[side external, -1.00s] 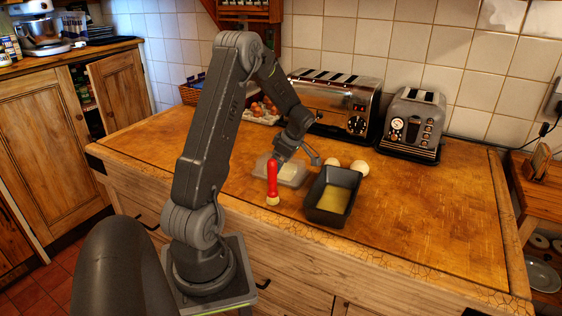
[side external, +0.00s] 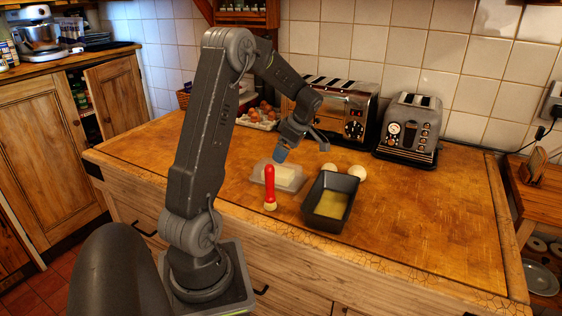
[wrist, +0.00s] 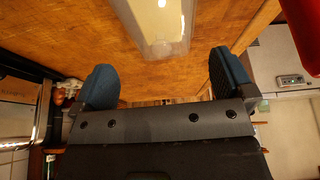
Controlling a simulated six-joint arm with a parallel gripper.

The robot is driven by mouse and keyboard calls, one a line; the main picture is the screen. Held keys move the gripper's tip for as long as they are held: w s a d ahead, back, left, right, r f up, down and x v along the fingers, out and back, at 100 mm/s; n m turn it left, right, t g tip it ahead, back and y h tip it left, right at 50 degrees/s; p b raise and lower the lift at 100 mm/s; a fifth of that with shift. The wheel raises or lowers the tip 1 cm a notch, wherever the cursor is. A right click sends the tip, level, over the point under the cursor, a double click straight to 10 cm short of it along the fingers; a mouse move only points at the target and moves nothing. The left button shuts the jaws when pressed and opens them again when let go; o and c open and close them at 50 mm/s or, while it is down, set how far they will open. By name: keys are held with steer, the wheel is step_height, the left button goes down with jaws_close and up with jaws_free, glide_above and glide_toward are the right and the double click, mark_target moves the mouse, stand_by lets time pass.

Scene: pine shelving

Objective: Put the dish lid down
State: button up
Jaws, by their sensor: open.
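A translucent butter dish (side external: 288,181) sits on the wooden counter, with something pale yellow inside. It also shows at the top of the wrist view (wrist: 172,45). The dish lid cannot be clearly told apart from the dish at this size. My gripper (side external: 302,147) is above and behind the dish, apart from it. In the wrist view my gripper (wrist: 165,80) has its two blue fingertips wide apart, with nothing between them.
A red-handled brush (side external: 269,183) is just in front of the dish. A black loaf tin (side external: 318,216) with yellow contents is to the right, with two pale round things (side external: 357,173) behind it. Two toasters (side external: 409,127) and an egg tray (side external: 258,121) line the back. The counter's right side is clear.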

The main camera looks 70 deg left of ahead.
steer(key=w+d+r+m+t, duration=0.1)
steer(key=d+r+m, duration=0.3)
steer(key=d, duration=0.3)
steer(key=d+r+m+t, duration=0.2)
steer(key=d+r+m, duration=0.2)
steer(key=d, duration=0.3)
steer(key=w+d+r+m+t, duration=0.1)
steer(key=d+r+m, duration=0.2)
steer(key=d+m, duration=0.3)
steer(key=s+d+m+t+h, duration=0.1)
steer(key=s+d+m+t, duration=0.1)
steer(key=s+d+m, duration=0.3)
steer(key=s+d+m+t+h, duration=0.2)
steer(key=s+d+m, duration=0.3)
steer(key=d+m, duration=0.3)
steer(key=d, duration=0.3)
steer(key=shift+d+r+m+t, duration=0.25)
steer(key=shift+m+t, duration=0.05)
steer(key=shift+t, duration=0.1)
steer(key=shift+c, duration=1.2)
